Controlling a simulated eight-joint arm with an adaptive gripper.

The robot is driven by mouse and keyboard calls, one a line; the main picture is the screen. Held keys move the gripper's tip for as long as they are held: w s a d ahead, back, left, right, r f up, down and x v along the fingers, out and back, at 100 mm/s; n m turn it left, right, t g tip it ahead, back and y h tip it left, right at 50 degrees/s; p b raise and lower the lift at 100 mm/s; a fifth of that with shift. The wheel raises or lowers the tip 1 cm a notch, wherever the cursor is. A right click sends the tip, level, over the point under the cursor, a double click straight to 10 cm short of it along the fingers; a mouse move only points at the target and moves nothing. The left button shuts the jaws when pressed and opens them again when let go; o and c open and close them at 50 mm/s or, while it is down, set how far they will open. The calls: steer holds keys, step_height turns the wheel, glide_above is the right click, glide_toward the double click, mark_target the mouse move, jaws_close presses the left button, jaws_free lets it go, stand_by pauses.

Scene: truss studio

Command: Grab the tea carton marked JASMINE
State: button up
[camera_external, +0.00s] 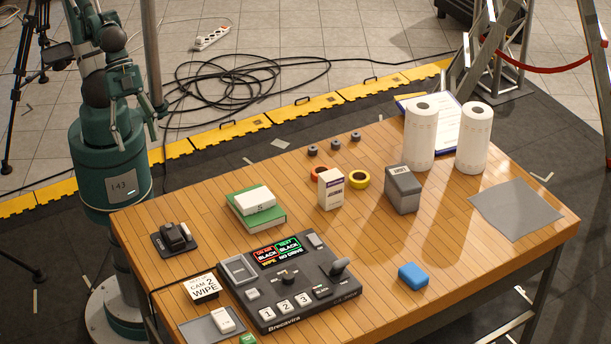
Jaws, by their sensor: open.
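A small upright white carton (330,190) with a purple band stands near the middle of the wooden table. It is the only tea-carton-like box in view, but its lettering is too small to read for certain. Its front and top are unobstructed. My arm rises from its green base at the left, beyond the table's left end, and runs up out of the frame. I cannot make out my gripper in this view. Nothing of my arm touches the carton.
A control panel (288,280) lies in front. Paper rolls (420,140) stand behind right. The front right is mostly clear.

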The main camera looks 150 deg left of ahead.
steer(key=w+a+n+t+h+b, duration=0.1)
steer(key=w+a+n+t, duration=0.1)
steer(key=w+a, duration=0.55)
steer(key=w+a+n+t+h+b, duration=0.15)
steer(key=w+a, duration=0.35)
steer(key=w, duration=0.5)
steer(key=w+a+f+n+t+y+b, duration=0.1)
steer(key=a+n+t+y, duration=0.2)
steer(key=a, duration=1.4)
steer(key=w+a+f+n+t+y+b, duration=0.1)
steer(key=w+a+n+t+y, duration=0.15)
steer(key=a, duration=1.35)
steer(key=s+d+f+m+h+b, duration=0.2)
steer(key=s+f+m+h+b, duration=0.15)
steer(key=f+b, duration=0.4)
steer(key=s+d+f+m+h+b, duration=0.25)
steer(key=s+f+m+b, duration=0.2)
steer(key=f, duration=0.65)
steer(key=s+a+f+t+y, duration=0.1)
steer(key=a, duration=0.5)
steer(key=a+f+m+y+b, duration=0.1)
steer(key=a, duration=0.5)
steer(key=shift+s+a+m+t+y, duration=0.3)
steer(key=shift+s+a+t+y, duration=0.05)
steer(key=shift+t+y, duration=0.05)
steer(key=shift+w, duration=0.1)
steer(key=shift+w+b, duration=0.4)
steer(key=shift+w, duration=0.8)
